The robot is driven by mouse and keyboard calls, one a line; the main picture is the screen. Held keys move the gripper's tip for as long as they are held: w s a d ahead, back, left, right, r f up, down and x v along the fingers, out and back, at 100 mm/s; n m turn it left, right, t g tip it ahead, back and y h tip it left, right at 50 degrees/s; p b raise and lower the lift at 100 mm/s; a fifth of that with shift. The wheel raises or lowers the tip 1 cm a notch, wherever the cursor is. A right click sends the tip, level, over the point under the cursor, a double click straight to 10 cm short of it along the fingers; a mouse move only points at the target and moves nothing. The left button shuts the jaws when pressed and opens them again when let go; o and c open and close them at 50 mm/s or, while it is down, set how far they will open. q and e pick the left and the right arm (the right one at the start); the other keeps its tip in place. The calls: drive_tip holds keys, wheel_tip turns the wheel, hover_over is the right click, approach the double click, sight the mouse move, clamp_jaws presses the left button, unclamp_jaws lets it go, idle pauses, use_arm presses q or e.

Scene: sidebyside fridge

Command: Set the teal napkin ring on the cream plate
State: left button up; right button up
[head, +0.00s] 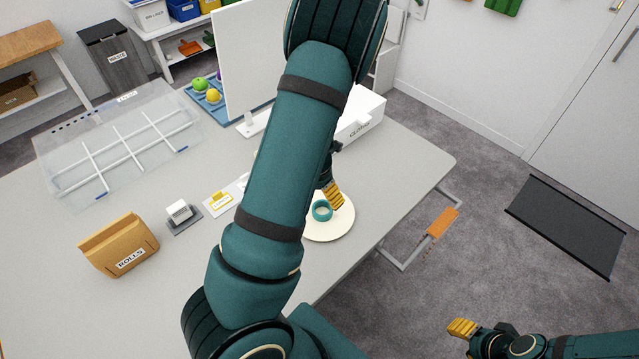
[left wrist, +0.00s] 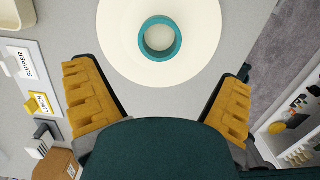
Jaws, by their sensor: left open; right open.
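The teal napkin ring (head: 321,218) lies flat on the cream plate (head: 338,229), near the table's right edge. In the left wrist view the ring (left wrist: 160,54) sits within the plate (left wrist: 118,40), near its middle, with plate surface showing through it. My left gripper (left wrist: 155,78) is open and empty, its yellow fingers wide apart, and the ring is ahead of them, apart from both. In the head view my left arm hides part of the plate, and one left finger shows beside the ring. My right gripper (head: 463,328) is off the table over the floor, at lower right.
A clear divided tray (head: 75,185), a tan box labelled ROLLS (head: 120,245) and a small grey block stand to the left. A blue tray (head: 193,93) with fruit, a white panel (head: 245,60) and a white box (head: 365,118) stand behind. The table's right corner is clear.

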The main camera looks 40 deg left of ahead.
use_arm(q)
drive_tip(key=s+d+f+m, duration=0.1)
drive_tip(key=d+m, duration=0.1)
drive_tip(key=m, duration=0.1)
drive_tip(key=s+d+f+m, duration=0.1)
drive_tip(key=d+m, duration=0.1)
drive_tip(key=m, duration=0.2)
drive_tip(key=s+d+f+m+g, duration=0.1)
drive_tip(key=s+d+m, duration=0.1)
drive_tip(key=m, duration=0.1)
drive_tip(key=shift+d+f+m, duration=0.2)
drive_tip(key=shift+d+m, duration=0.05)
drive_tip(key=shift+m, duration=0.15)
drive_tip(key=d+f+m, duration=0.1)
drive_tip(key=d+m, duration=0.1)
drive_tip(key=s+d+m, duration=0.1)
drive_tip(key=d+m, duration=0.1)
drive_tip(key=m, duration=0.1)
drive_tip(key=d+f+m, duration=0.1)
drive_tip(key=d+m, duration=0.1)
drive_tip(key=m, duration=0.1)
drive_tip(key=shift+s+f+h, duration=0.2)
drive_tip(key=shift+f+h, duration=0.1)
drive_tip(key=shift+f, duration=0.05)
drive_tip(key=d+m+t+h, duration=0.2)
drive_tip(key=d+m+h, duration=0.1)
drive_tip(key=d+m, duration=1)
drive_tip(key=shift+s+d+r+m, duration=0.3)
drive_tip(key=shift+s+r+m, duration=0.1)
drive_tip(key=shift+m, duration=0.5)
